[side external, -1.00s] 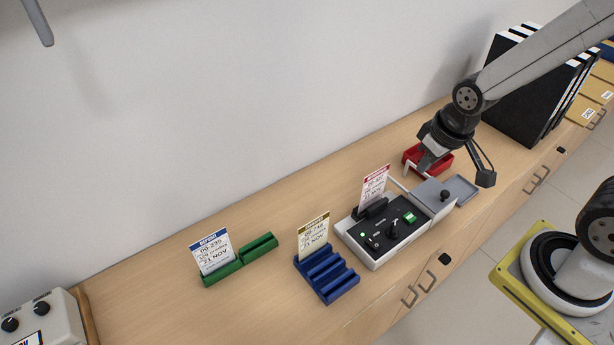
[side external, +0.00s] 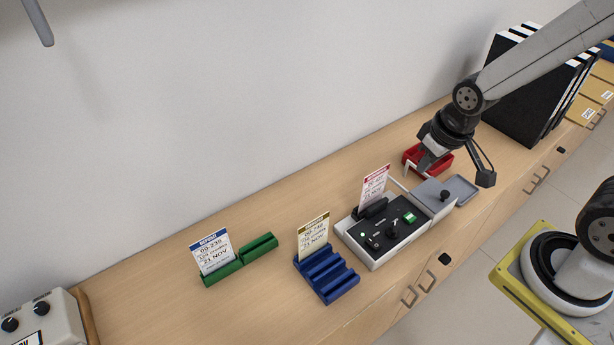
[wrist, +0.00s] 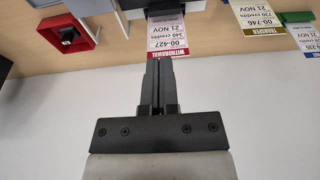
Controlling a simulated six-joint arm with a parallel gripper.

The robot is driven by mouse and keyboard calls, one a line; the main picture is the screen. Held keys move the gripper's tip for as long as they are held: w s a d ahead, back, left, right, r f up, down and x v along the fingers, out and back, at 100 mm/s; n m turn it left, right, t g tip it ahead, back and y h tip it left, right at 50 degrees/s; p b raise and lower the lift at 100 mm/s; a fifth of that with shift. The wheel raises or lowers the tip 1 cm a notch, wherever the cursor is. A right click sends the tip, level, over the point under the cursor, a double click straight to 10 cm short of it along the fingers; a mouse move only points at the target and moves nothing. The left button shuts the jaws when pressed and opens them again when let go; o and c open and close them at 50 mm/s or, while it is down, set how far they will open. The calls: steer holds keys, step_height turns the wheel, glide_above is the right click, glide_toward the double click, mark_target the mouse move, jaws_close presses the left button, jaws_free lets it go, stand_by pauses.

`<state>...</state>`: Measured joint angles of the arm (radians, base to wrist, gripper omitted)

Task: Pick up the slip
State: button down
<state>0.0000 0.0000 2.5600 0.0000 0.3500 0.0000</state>
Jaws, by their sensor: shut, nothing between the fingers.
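Three upright slips are in view. The red-headed withdrawal slip (side external: 374,186) stands in the stamping device; it also shows in the wrist view (wrist: 168,38). The yellow-headed transfer slip (side external: 313,236) stands in a blue slotted rack (side external: 328,276). The blue-headed deposit slip (side external: 211,253) stands in a green holder (side external: 258,248). My gripper (side external: 424,167) is shut and empty, right of and above the withdrawal slip. In the wrist view my fingertips (wrist: 158,62) lie right by its red header; whether they touch it I cannot tell.
A red tray (side external: 412,155) lies behind my gripper. Black binders (side external: 520,100) stand at the back right. The counter's left part is mostly clear.

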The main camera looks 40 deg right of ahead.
steer(key=c, duration=0.7)
jaws_free()
steer(key=shift+c, duration=0.2)
steer(key=m+g+y, duration=0.3)
steer(key=m+y, duration=0.1)
steer(key=m, duration=1.2)
glide_toward(374, 178)
steer(key=s+f, duration=0.2)
steer(key=shift+w+f+m+y, duration=0.3)
steer(key=shift+w+m, duration=0.55)
steer(key=shift+m, duration=0.15)
steer(key=shift+x, duration=1.35)
steer(key=shift+a, duration=0.15)
steer(key=shift+x, duration=2.55)
steer(key=shift+w, duration=0.15)
